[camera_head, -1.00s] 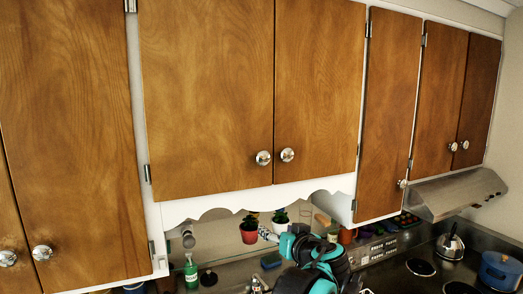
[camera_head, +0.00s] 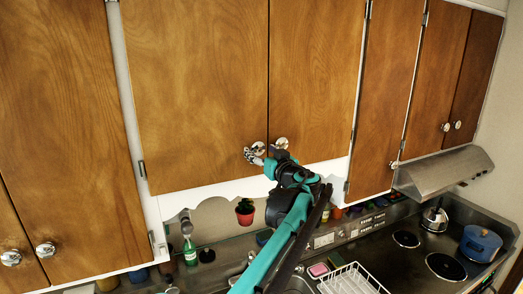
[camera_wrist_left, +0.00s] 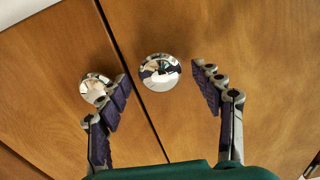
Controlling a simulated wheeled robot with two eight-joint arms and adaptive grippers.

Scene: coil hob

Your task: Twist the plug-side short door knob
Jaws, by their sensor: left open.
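Two round shiny knobs sit side by side near the bottom of the short double doors. In the head view the left knob (camera_head: 258,149) is on the left door (camera_head: 195,90) and the right knob (camera_head: 281,143) is on the right door (camera_head: 312,80). My left gripper (camera_head: 262,154) is open at the left knob, with one finger on either side of it. The wrist view appears turned over: that left knob (camera_wrist_left: 160,72) shows between my open fingers (camera_wrist_left: 165,92), and the other knob (camera_wrist_left: 95,88) is outside them. Contact cannot be told.
White scalloped trim (camera_head: 225,188) runs under the doors. A range hood (camera_head: 445,172) juts out at right.

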